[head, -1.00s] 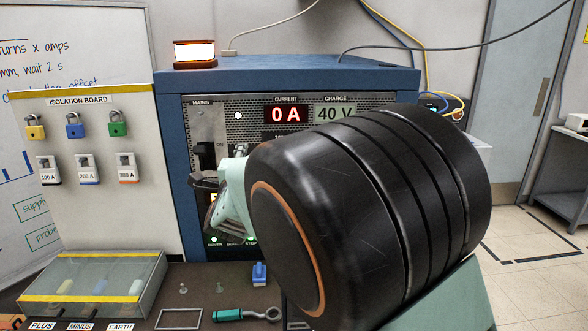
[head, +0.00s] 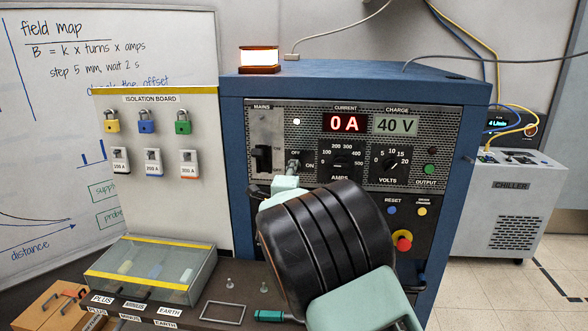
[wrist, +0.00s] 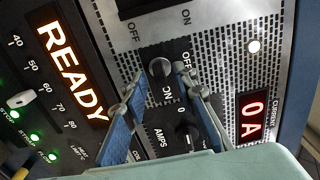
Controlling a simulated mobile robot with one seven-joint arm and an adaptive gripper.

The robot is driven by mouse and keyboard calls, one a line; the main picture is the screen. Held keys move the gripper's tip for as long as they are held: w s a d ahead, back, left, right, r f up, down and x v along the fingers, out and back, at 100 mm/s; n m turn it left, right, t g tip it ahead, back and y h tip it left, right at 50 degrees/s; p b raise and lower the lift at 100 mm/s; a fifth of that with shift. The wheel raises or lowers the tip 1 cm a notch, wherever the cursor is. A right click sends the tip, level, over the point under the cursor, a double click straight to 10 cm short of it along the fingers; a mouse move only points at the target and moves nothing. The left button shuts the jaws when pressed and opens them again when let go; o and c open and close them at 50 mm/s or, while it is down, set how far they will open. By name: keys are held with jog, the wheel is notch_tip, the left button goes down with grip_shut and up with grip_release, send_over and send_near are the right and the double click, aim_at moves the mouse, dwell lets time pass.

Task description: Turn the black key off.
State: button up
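The black key (wrist: 161,71) sits in a round lock between OFF and ON labels on the cabinet's front panel. In the head view the key (head: 293,164) shows just above my gripper (head: 288,182), partly hidden by it. In the wrist view my gripper (wrist: 162,84) is open, with a blue-padded finger on each side of the key. I cannot tell whether the fingers touch it, nor clearly which label it points to. The current display (head: 345,123) reads 0 A and the charge display (head: 396,125) reads 40 V.
The mains switch (head: 262,158) is left of the key. The AMPS knob (wrist: 188,132) is close to my fingers. A lit READY sign (wrist: 72,72) is on the panel. A red stop button (head: 403,241) is at lower right. The isolation board (head: 155,205) stands left.

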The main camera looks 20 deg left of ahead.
jog(key=shift+w+a, duration=0.15)
jog(key=shift+w, duration=0.5)
jog(key=shift+c, duration=0.3)
grip_shut()
jog(key=shift+n, duration=0.3)
jog(key=shift+n+b, duration=0.3)
jog(key=shift+n, duration=8.4)
